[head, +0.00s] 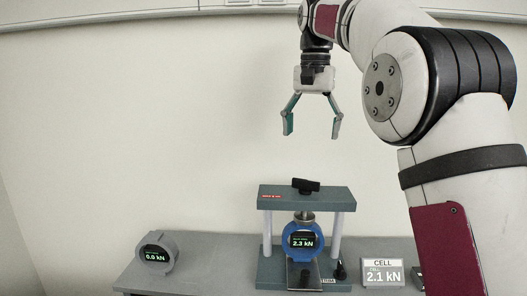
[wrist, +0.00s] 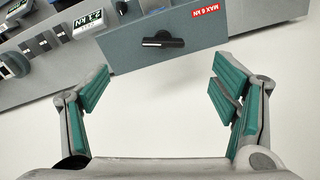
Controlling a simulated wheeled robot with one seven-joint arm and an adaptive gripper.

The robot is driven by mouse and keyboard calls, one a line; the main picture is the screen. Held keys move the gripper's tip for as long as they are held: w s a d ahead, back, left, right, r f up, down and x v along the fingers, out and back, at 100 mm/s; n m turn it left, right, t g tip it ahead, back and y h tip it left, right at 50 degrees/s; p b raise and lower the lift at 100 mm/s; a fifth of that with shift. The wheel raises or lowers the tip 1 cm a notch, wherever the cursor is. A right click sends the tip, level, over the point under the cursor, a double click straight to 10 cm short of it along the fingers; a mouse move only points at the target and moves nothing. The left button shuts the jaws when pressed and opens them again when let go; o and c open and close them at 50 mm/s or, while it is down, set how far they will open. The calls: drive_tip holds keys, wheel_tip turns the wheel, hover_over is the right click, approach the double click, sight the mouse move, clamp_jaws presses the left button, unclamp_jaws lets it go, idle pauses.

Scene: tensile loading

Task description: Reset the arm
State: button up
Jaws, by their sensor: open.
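My gripper (head: 311,133) hangs in the air above the loading frame, pointing down, open and empty. In the wrist view its two green-padded fingers (wrist: 160,92) are spread apart with nothing between them. The loading frame (head: 306,199) stands on the bench, with a black T-handle (head: 306,185) on its top plate. The handle also shows in the wrist view (wrist: 163,42), apart from the fingers. A blue round gauge (head: 303,241) sits inside the frame and reads 2.3 kN.
A grey round gauge (head: 156,252) reading 0.0 kN stands at the left of the grey bench (head: 215,270). A CELL display (head: 383,273) reading 2.1 kN stands right of the frame. A red MAX 6 kN label (wrist: 205,10) is on the top plate. The wall area left of my arm is clear.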

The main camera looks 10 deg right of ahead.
drive_tip(key=s+f+n+t, duration=0.2)
drive_tip(key=s+f, duration=0.1)
drive_tip(key=s, duration=0.9)
drive_tip(key=s+f+n+t, duration=0.2)
drive_tip(key=s, duration=1)
drive_tip(key=s+f+n+t, duration=0.1)
drive_tip(key=s+f+n, duration=0.1)
drive_tip(key=s+f, duration=0.6)
drive_tip(key=shift+s+f, duration=0.35)
drive_tip(key=shift+f, duration=0.6)
